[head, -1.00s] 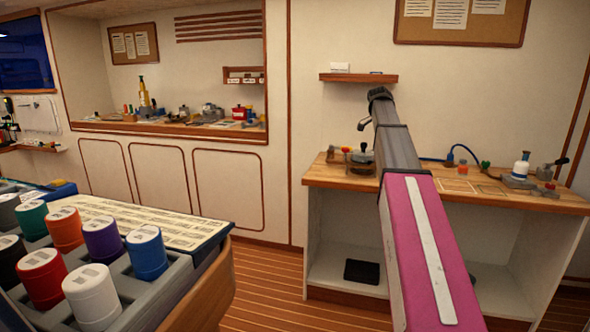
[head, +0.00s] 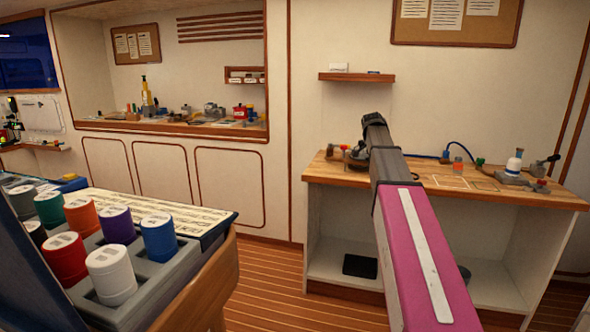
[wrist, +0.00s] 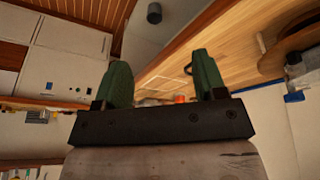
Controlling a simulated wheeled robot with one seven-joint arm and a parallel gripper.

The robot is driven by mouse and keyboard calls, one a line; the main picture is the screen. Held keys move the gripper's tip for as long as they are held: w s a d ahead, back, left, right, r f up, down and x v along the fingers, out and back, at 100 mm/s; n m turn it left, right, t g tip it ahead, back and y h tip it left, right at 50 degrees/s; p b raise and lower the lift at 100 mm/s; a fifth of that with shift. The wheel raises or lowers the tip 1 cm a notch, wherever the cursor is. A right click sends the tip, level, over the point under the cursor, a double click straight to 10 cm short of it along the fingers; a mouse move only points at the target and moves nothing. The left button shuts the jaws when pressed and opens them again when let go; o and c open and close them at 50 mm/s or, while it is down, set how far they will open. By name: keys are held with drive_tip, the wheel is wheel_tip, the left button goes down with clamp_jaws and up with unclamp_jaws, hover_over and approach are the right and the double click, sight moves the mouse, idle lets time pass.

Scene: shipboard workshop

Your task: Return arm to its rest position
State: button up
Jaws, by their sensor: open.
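My arm shows in the head view as a pink and grey link reaching forward toward the wooden workbench (head: 480,187) on the right. Its far end is in front of the bench's left part and hides some of the items there. The fingers are not clearly seen in the head view. In the wrist view my gripper (wrist: 160,82) has its two green fingers spread apart, with nothing between them. Beyond the fingers a wooden surface and white panels show, strongly tilted.
A grey rack (head: 170,283) of coloured canisters stands at the lower left on a wood-edged counter. Bottles and small fittings stand on the workbench, including a white bottle (head: 514,164). A small shelf (head: 357,77) is on the wall above. The plank floor (head: 275,280) between is clear.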

drive_tip(key=s+a+f+n+y, duration=0.1)
drive_tip(key=s+a+f+n, duration=0.15)
drive_tip(key=s+f, duration=0.4)
drive_tip(key=s+a+f+n, duration=0.2)
drive_tip(key=s+a+f, duration=0.1)
drive_tip(key=f, duration=0.6)
drive_tip(key=s+a+f+n+y, duration=0.1)
drive_tip(key=s+a+f+n, duration=0.25)
drive_tip(key=f, duration=0.35)
drive_tip(key=s+a+f+n, duration=0.2)
drive_tip(key=s+a+f, duration=0.1)
drive_tip(key=s+f, duration=0.4)
drive_tip(key=s+a+f+n+g+y, duration=0.1)
drive_tip(key=s+a+f+n, duration=0.2)
drive_tip(key=s+f, duration=0.4)
drive_tip(key=s, duration=0.3)
drive_tip(key=shift+s+a+y, duration=0.3)
drive_tip(key=shift+a, duration=0.1)
